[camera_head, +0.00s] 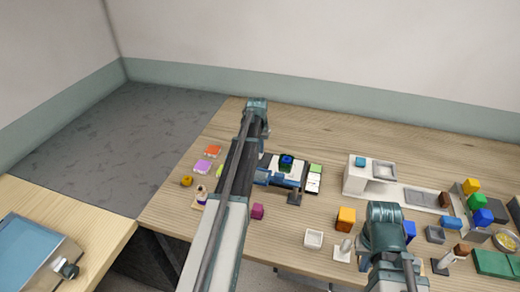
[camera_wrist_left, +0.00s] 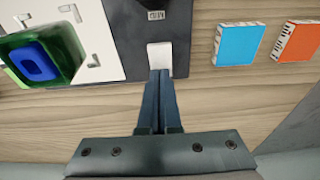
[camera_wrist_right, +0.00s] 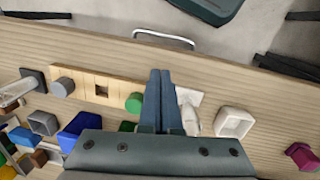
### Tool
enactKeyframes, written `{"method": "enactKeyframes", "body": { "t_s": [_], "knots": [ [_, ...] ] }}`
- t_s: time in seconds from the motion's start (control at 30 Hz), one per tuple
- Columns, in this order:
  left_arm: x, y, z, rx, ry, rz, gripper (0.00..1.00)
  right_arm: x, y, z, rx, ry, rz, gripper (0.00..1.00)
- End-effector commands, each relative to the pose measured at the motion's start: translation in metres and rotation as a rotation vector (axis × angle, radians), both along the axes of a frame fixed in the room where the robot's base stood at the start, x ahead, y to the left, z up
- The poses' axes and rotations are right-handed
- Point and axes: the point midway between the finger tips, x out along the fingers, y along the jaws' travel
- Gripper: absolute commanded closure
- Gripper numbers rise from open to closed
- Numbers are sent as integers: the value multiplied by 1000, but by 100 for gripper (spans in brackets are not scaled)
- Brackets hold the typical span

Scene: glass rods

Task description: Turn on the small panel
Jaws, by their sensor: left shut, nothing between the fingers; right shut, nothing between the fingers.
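The small panel (camera_wrist_left: 135,30) is a dark grey plate with a small dark display (camera_wrist_left: 156,15) and a white button or switch (camera_wrist_left: 159,56) at its edge, in the left wrist view. Whether it is lit is too small to tell. My right gripper (camera_wrist_right: 160,76) is shut and empty above the table's front part, near a white piece (camera_wrist_right: 188,98) and a white square dish (camera_wrist_right: 234,121).
A white board (camera_wrist_left: 95,38) with a green and blue block (camera_wrist_left: 38,66) lies beside the panel. A blue card (camera_wrist_left: 239,44) and an orange card (camera_wrist_left: 297,41) lie on the other side. Several blocks and trays (camera_head: 420,195) fill the table's right. The back of the table is clear.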

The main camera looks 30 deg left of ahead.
Motion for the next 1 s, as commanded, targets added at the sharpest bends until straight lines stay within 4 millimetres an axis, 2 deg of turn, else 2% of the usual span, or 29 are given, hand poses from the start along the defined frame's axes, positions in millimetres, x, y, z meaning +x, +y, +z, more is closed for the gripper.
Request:
{"method": "enactKeyframes", "body": {
  "t_s": [0.27, 0.6, 1.0],
  "knots": [
    [-3, -1, 0, -2, 4, 0, 100, 0, 0, 1, 0, 0, 0, 100],
    [-17, -5, 3, -2, 5, 0, 100, 0, 0, 3, 0, 0, 0, 100],
    [-17, -4, 4, -1, 3, 0, 100, 0, 0, 4, 0, 0, 0, 100]
  ]
}}
